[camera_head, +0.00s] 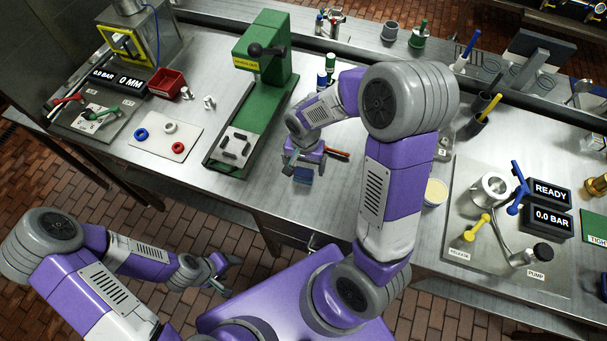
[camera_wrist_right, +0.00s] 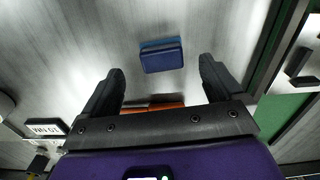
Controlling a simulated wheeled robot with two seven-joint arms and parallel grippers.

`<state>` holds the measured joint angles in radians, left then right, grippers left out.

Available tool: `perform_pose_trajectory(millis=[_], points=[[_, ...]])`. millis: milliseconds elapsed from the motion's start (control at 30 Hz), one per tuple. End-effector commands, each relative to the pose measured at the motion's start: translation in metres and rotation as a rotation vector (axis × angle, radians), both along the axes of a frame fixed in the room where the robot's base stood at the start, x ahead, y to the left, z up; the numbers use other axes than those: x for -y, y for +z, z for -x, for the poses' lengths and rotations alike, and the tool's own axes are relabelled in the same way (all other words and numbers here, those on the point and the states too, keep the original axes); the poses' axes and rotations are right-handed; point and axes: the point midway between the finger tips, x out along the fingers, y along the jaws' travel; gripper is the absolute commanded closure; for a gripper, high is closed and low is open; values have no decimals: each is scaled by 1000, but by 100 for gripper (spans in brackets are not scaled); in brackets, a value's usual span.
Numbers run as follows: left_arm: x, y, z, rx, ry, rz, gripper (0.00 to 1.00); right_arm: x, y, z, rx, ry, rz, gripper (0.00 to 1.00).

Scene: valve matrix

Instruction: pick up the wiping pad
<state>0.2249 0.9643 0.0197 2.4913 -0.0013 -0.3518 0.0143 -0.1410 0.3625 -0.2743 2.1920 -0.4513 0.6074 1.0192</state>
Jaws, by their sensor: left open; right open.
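The wiping pad is a small blue block (camera_head: 303,176) on the steel bench top, near its front edge and right of the green press. In the right wrist view the pad (camera_wrist_right: 161,57) lies just beyond the fingertips, roughly centred between them and clear of both. My right gripper (camera_head: 301,160) is open and empty above the bench by the pad, and partly covers it in the head view. Its two dark fingers (camera_wrist_right: 161,68) show wide apart in the wrist view. My left gripper (camera_head: 224,274) is open and empty over the brick floor, left of my base.
An orange-handled tool (camera_head: 336,153) lies close to the right gripper; it also shows in the right wrist view (camera_wrist_right: 152,107). The green press (camera_head: 262,95) stands left of the pad. A pale cup (camera_head: 435,193) and the pump panel (camera_head: 475,225) are at right.

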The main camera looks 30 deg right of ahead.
Motion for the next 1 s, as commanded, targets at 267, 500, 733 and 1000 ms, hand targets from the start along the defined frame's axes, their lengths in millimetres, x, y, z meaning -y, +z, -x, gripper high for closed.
perform_pose_trajectory(millis=[267, 500, 733, 1000], points=[[0, -5, 0, 1, 0, 0, 41, 0, -41, 0, -3, 0, 0, 6], [0, -5, 0, 1, 0, 0, 41, 0, -49, -1, 1, 0, 0, 6], [0, -5, 0, 1, 0, 0, 41, 0, -48, -1, 0, 0, 0, 28], [0, -5, 0, 1, 0, 0, 41, -1, -48, -1, 0, 0, 0, 66]])
